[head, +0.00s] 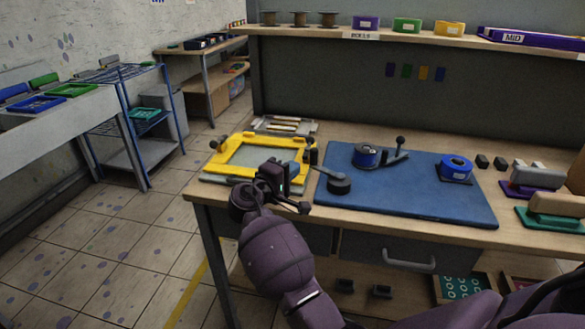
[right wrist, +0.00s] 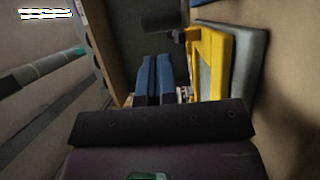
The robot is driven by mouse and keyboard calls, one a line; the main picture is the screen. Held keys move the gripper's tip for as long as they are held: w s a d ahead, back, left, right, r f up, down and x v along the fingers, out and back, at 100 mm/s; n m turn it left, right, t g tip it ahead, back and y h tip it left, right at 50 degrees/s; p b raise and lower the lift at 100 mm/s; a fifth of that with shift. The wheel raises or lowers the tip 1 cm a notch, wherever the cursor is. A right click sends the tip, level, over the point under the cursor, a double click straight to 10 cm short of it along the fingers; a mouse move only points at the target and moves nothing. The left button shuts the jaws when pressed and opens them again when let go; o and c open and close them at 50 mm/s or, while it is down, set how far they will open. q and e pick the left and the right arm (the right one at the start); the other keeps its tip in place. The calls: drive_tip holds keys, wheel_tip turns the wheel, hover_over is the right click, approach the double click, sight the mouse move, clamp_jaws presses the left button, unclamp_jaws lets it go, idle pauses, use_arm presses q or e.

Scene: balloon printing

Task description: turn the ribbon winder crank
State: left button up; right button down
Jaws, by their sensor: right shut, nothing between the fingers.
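The ribbon winder (head: 367,156) stands on the blue mat (head: 430,205) on the workbench. It has a blue spool, and a crank arm with an upright black knob (head: 399,142) to the spool's right. My right gripper (head: 284,176) is left of the winder and apart from it, over the yellow frame's front right corner. In the right wrist view its two blue fingers (right wrist: 154,78) lie side by side, shut with nothing between them. The winder does not show clearly in that view. My left gripper is not in view.
A yellow hinged frame (head: 228,168) lies by my right gripper; it also shows in the right wrist view (right wrist: 208,62). A grey lever with a black disc (head: 340,185) sits at the mat's left edge. A blue tape roll (head: 457,166) is right of the winder. The mat's front is clear.

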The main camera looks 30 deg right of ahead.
drive_tip(key=w+v, duration=0.1)
drive_tip(key=v, duration=0.7)
drive_tip(key=shift+a, duration=0.5)
drive_tip(key=shift+s, duration=0.1)
drive_tip(key=w+a+t+y, duration=0.5)
drive_tip(key=t+y, duration=0.2)
drive_tip(key=y, duration=0.1)
drive_tip(key=s+f+t+y, duration=0.2)
drive_tip(key=s+f+y, duration=0.4)
drive_tip(key=f, duration=0.1)
drive_tip(key=s+d+f+m+g+y, duration=0.1)
drive_tip(key=s+f, duration=0.4)
drive_tip(key=s, duration=0.5)
drive_tip(key=s+d+f+m+g+y+p, duration=0.1)
drive_tip(key=s+d+f+g, duration=0.1)
drive_tip(key=s+f, duration=0.4)
drive_tip(key=s+d+f+m+g, duration=0.1)
drive_tip(key=s+d+f, duration=0.2)
drive_tip(key=s, duration=1.3)
wheel_tip(320, 180, down, 3)
drive_tip(key=shift+f+y+p, duration=0.1)
drive_tip(key=shift+y+p, duration=0.2)
drive_tip(key=shift+y, duration=0.1)
